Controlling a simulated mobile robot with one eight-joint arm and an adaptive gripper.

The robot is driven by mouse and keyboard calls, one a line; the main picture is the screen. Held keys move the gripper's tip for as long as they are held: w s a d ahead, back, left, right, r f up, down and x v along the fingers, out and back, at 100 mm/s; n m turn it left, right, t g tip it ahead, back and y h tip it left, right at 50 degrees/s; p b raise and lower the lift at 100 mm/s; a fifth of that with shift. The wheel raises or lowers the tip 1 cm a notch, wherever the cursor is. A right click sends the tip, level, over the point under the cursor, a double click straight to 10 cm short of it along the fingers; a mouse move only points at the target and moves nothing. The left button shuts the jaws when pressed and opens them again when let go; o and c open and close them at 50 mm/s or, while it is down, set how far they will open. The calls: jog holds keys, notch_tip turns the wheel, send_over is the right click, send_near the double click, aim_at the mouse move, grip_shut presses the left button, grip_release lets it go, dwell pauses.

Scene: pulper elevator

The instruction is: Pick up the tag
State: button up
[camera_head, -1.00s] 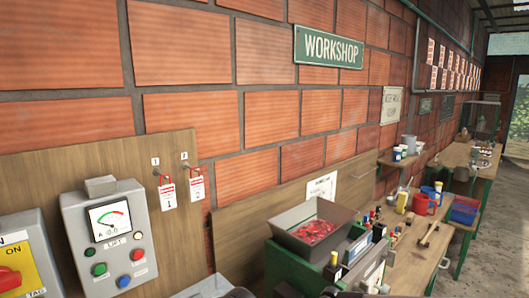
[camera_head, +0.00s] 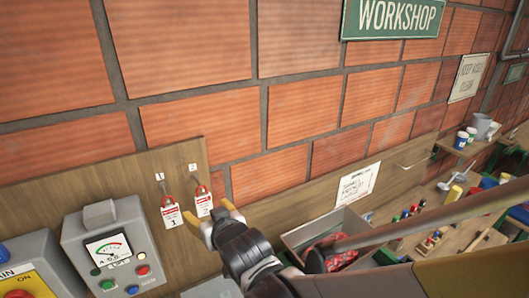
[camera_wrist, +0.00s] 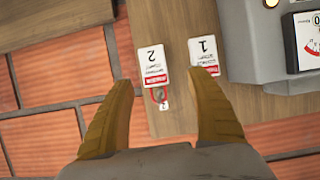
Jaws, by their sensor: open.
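Two white-and-red tags hang on red loops from hooks on the wooden wall board. Tag 1 (camera_head: 171,215) is on the left and tag 2 (camera_head: 204,205) on the right in the head view. In the wrist view, upside down, tag 2 (camera_wrist: 152,63) lies ahead between the fingers, with its red loop and hook nearer to me. Tag 1 (camera_wrist: 203,57) is to its right, beyond the right fingertip. My gripper (camera_head: 217,219) has its yellow fingers open at tag 2; the wrist view shows them spread (camera_wrist: 160,88). Nothing is held. Contact cannot be told.
A grey lift control box (camera_head: 115,245) with gauge and buttons is left of the tags; its edge also shows in the wrist view (camera_wrist: 255,60). A yellow main switch panel (camera_head: 25,285) is farther left. A bin (camera_head: 300,235) and cluttered bench are to the right.

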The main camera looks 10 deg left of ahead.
aim_at(204, 202)
jog(key=x, duration=0.2)
jog(key=p+x, duration=0.1)
jog(key=x, duration=0.4)
jog(key=shift+w+d+r+p, duration=0.15)
jog(key=shift+w+d+p, duration=0.15)
jog(key=shift+d, duration=0.1)
jog(key=shift+s, duration=0.1)
jog(key=c, duration=1.1)
